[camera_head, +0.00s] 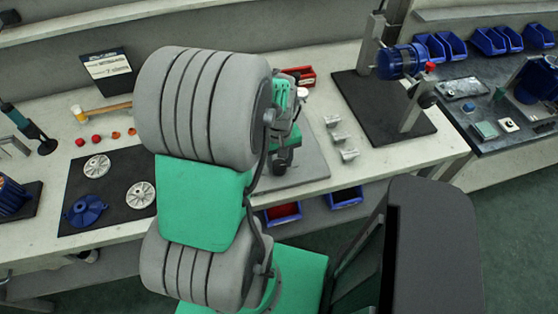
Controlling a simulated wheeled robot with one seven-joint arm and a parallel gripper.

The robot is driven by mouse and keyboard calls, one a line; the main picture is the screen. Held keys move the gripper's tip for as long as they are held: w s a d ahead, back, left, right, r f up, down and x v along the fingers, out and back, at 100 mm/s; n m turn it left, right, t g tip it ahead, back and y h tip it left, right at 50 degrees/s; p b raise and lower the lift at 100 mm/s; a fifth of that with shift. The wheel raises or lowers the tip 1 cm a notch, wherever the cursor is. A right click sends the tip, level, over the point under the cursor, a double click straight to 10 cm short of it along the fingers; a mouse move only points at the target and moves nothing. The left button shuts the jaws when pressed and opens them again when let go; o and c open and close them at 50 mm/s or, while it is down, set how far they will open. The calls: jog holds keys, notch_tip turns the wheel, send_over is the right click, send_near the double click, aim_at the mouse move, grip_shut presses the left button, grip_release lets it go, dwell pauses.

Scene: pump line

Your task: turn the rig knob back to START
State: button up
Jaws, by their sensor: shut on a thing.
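My gripper (281,163) is mostly hidden behind my own large green and grey arm links. Only a small dark part of it shows, low over a grey plate (313,167) on the bench. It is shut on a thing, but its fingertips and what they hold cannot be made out. I cannot pick out the rig knob or its START mark, so where the knob points cannot be told.
A blue motor-like unit (397,62) on grey posts stands on a black mat (352,88) to the right. Several small metal fittings (348,154) lie beside the plate. A hammer (100,111) and a dark mat (110,171) with metal discs and a blue flanged part lie left.

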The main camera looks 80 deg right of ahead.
aim_at(278, 165)
jog(key=shift+n, duration=1)
jog(key=o, duration=1.4)
jog(key=shift+c, duration=0.2)
notch_tip(278, 165, up, 8)
jog(key=shift+f, duration=0.1)
jog(key=shift+w, duration=0.1)
